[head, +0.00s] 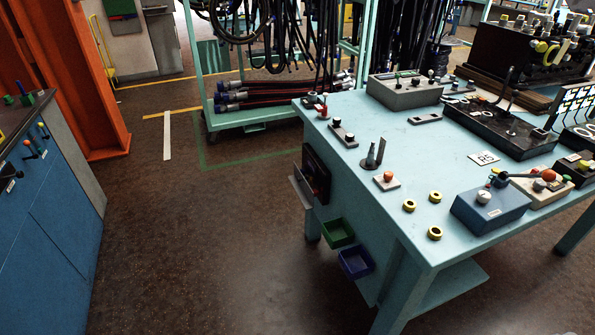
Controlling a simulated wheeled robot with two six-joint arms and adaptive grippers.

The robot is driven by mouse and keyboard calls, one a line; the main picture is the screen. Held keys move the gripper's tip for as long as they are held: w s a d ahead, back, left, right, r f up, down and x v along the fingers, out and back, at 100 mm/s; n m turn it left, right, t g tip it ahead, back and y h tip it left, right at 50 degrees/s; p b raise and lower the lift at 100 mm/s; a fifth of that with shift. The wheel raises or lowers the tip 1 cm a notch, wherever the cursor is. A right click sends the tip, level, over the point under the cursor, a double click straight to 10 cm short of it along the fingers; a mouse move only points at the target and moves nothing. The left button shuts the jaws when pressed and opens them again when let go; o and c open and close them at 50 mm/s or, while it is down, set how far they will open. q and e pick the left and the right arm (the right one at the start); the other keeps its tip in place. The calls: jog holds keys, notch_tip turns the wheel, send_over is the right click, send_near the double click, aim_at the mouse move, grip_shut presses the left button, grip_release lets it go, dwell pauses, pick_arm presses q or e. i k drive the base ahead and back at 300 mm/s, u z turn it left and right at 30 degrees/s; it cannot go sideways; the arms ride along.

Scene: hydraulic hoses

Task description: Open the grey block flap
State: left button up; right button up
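A grey block (405,92) with small levers and knobs on top stands at the far left part of the light blue table (400,135). I cannot tell whether it has a flap. A dark box (316,172) is fixed to the left end of the table, with a thin grey plate (300,192) sticking out beside its lower edge. I cannot tell which of these is the task's grey block. Neither of my grippers is in view.
The table also carries a blue box (490,210), several yellow rings (435,196) and lever units. Green (337,233) and blue (355,263) bins hang at its side. A hose rack (262,115) stands behind. A blue cabinet (45,215) is at left. Floor between is clear.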

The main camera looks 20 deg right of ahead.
aim_at(303, 183)
jog(key=z, duration=0.55)
jog(key=i, duration=0.75)
jog(key=z, duration=0.85)
